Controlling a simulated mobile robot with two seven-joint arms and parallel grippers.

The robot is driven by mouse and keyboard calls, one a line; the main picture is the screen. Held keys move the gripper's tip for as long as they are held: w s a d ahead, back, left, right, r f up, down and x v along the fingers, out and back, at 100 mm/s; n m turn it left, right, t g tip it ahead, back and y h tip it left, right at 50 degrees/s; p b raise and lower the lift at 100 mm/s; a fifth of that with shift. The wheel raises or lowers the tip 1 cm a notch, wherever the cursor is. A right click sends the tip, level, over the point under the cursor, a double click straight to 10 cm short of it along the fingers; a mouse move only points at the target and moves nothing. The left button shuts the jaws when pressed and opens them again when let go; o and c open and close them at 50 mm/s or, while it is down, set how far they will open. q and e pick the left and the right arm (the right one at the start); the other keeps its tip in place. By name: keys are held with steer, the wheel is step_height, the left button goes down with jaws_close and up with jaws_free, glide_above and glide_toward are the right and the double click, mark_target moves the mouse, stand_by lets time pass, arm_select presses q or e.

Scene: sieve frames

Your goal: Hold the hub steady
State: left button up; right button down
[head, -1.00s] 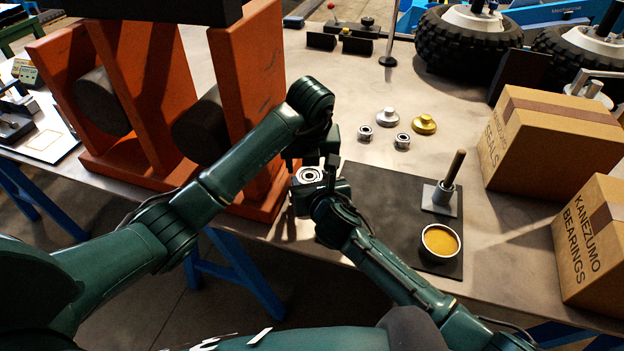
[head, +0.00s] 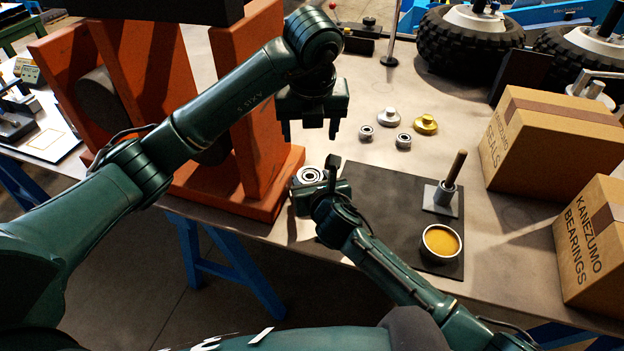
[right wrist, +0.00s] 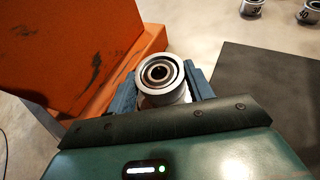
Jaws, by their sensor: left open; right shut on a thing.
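The hub (head: 309,175) is a silver round piece with a dark-centred bearing ring in its top. It stands upright near the table's front edge, beside the orange frame. My right gripper (head: 318,187) is shut on the hub from the front. In the right wrist view the hub (right wrist: 163,78) sits between the two blue-grey fingers, one on each side; its lower part is hidden. My left gripper (head: 308,136) is open and empty, pointing down above and behind the hub, clear of it.
The orange frame (head: 255,110) stands close left of the hub. A dark mat (head: 385,205) on the right carries a grease pot (head: 440,243) and a wooden-handled tool (head: 453,172). Small bearings (head: 403,140) and a gold flanged part (head: 425,124) lie behind. Cardboard boxes (head: 545,140) stand right.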

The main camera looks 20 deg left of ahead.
steer(key=c, duration=0.5)
jaws_free()
steer(key=v, duration=1.2)
steer(key=shift+s, duration=0.1)
